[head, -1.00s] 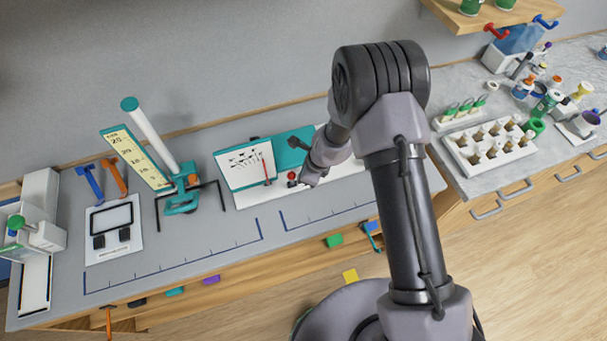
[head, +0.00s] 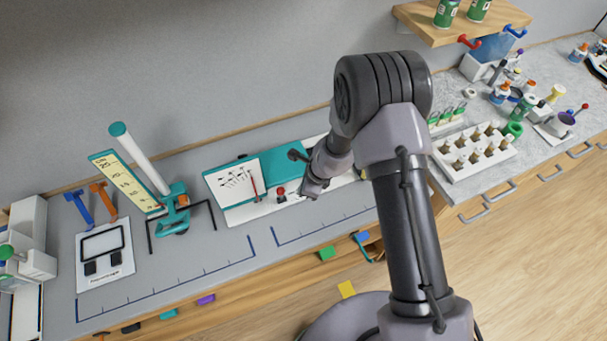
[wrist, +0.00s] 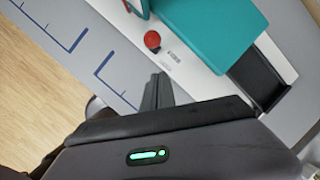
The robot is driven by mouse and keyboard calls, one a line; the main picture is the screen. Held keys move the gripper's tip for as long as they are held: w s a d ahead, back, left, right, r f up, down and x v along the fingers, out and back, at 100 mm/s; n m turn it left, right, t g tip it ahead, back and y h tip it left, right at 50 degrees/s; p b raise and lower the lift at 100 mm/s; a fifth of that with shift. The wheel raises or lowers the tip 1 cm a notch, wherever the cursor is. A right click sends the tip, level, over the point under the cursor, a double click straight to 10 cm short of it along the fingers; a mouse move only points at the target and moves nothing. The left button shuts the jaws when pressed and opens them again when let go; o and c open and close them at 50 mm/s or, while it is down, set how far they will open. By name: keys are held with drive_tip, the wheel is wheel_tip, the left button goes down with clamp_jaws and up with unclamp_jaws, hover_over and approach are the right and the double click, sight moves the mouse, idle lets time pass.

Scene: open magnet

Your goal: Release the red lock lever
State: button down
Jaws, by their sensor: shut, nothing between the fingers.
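A white device with a teal housing (head: 281,163) lies on the bench, partly behind my arm. A round red knob (head: 281,191) stands on its white base, and shows in the wrist view (wrist: 152,40). I cannot tell for certain whether it is the lock lever's end; no lever arm is clear. My gripper (wrist: 157,91) is shut and empty, apart from the knob and on the bench's front-edge side of it in the wrist view. In the head view my gripper (head: 311,190) is right of the knob, its fingertips hard to make out.
A white dial panel (head: 235,183) with a red pointer adjoins the teal housing on the left. A dark part (wrist: 258,78) sits at the housing's other end. A stand with a yellow scale (head: 125,181) is further left. The marked bench front (head: 215,262) is clear.

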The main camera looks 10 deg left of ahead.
wheel_tip(320, 180, up, 10)
drive_tip(key=w+d+p, duration=0.1)
drive_tip(key=w+p, duration=0.1)
drive_tip(key=p, duration=0.2)
drive_tip(key=shift+w+d, duration=0.15)
drive_tip(key=shift+w, duration=0.1)
drive_tip(key=shift+f, duration=0.1)
